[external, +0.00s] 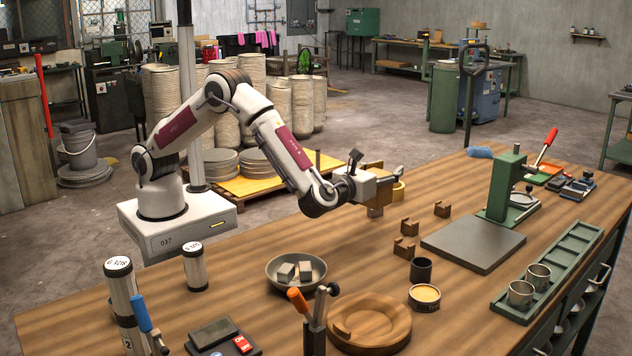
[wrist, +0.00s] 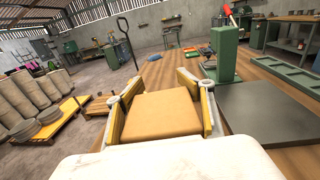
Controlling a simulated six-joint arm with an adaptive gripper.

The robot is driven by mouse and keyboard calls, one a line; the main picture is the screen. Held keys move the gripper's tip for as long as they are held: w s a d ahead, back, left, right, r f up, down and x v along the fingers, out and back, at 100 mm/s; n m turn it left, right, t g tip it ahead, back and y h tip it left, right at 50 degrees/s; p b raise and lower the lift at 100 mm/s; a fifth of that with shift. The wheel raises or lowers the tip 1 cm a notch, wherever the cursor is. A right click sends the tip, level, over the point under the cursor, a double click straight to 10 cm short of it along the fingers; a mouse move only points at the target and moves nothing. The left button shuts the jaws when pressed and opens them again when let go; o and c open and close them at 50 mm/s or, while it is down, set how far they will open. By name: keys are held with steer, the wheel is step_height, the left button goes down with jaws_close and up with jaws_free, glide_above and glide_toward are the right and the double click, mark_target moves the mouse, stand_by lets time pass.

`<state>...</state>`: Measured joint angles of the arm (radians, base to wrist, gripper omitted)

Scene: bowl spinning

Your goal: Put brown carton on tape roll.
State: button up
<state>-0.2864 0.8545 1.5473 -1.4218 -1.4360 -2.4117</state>
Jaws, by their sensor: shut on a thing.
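My gripper (external: 384,182) is stretched out over the far part of the wooden bench, pointing right. It is shut on the brown carton (wrist: 160,114), a tan block between the two yellow-padded fingers in the wrist view. The carton (external: 375,211) also shows partly below the fingers in the external view.
Several small brown wooden blocks (external: 405,249) lie in front of the gripper. A green stand (external: 503,190) with a flat grey plate (external: 473,244) is at right. A bowl (external: 271,268), a round wooden disc (external: 369,330) and a tin (external: 425,306) are nearer. The bench's far strip is mostly clear.

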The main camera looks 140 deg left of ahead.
steer(key=shift+a, duration=0.1)
steer(key=s+a+r+n+g, duration=0.1)
steer(key=s+a+r, duration=0.2)
steer(key=s+a, duration=0.7)
steer(key=s+a+r+g, duration=0.1)
steer(key=s+a+r, duration=0.2)
steer(key=s+a, duration=0.7)
steer(key=w+a+f+m+t, duration=0.1)
steer(key=w+a+m+t, duration=0.1)
steer(key=w, duration=0.4)
steer(key=shift+w+a+t, duration=0.2)
steer(key=shift+a+t, duration=0.6)
steer(key=shift+a, duration=0.15)
steer(key=shift+f, duration=0.2)
steer(key=shift+f, duration=3)
steer(key=shift+f, duration=0.1)
steer(key=shift+f, duration=1.8)
